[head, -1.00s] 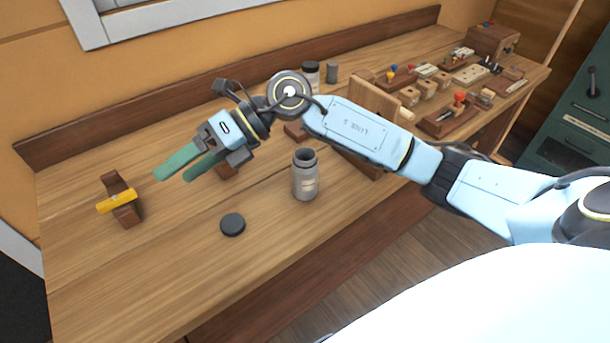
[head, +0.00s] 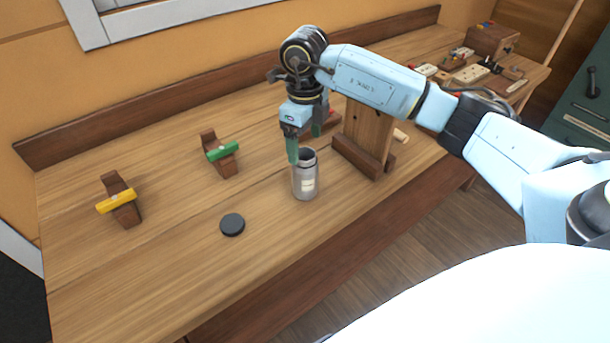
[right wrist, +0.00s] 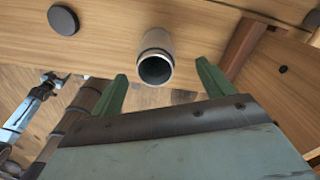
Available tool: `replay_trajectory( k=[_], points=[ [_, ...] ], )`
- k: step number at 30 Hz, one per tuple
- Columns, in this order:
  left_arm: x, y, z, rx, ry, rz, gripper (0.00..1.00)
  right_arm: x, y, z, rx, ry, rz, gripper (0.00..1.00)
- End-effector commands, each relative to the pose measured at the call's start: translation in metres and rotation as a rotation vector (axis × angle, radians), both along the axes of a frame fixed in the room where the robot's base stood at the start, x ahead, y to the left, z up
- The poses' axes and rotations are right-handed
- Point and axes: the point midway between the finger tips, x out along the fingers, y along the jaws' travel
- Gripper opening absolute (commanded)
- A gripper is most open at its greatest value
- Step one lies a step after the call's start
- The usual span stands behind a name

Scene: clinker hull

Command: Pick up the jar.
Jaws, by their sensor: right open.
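The jar (head: 305,182) is a grey, open-topped cylinder with a pale label, standing upright on the wooden bench. Its dark lid (head: 232,225) lies flat on the bench to its left. My right gripper (head: 307,150) points down with its green fingers at the jar's top; one finger overlaps the rim in the head view. In the right wrist view the jar's open mouth (right wrist: 156,67) shows ahead of and between the two spread fingers (right wrist: 160,78). The gripper is open and holds nothing. My left gripper is not seen in the head view.
A wooden upright stand (head: 368,135) is close to the right of the jar. Brown holders with a green piece (head: 222,150) and a yellow piece (head: 116,201) stand to the left. Small wooden parts lie at the far right. The bench's front left is clear.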

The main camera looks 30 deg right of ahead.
Motion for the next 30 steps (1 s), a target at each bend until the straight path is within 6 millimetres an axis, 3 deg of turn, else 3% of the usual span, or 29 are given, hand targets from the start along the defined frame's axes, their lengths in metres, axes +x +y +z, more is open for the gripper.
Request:
replay_trajectory(
  k=[7, 15, 24, 30],
  points=[
    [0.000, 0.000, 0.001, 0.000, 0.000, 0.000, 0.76, -0.003, 0.002, -0.020, 0.001, 0.003, 0.001, 0.80],
    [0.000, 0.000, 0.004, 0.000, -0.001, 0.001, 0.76, -0.008, 0.005, -0.057, 0.002, 0.001, 0.002, 0.80],
    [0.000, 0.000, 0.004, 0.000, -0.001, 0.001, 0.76, -0.007, 0.005, -0.063, 0.001, 0.000, 0.002, 0.80],
    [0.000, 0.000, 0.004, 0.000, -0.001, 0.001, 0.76, -0.007, 0.005, -0.062, 0.001, 0.000, 0.002, 0.55]
  ],
)
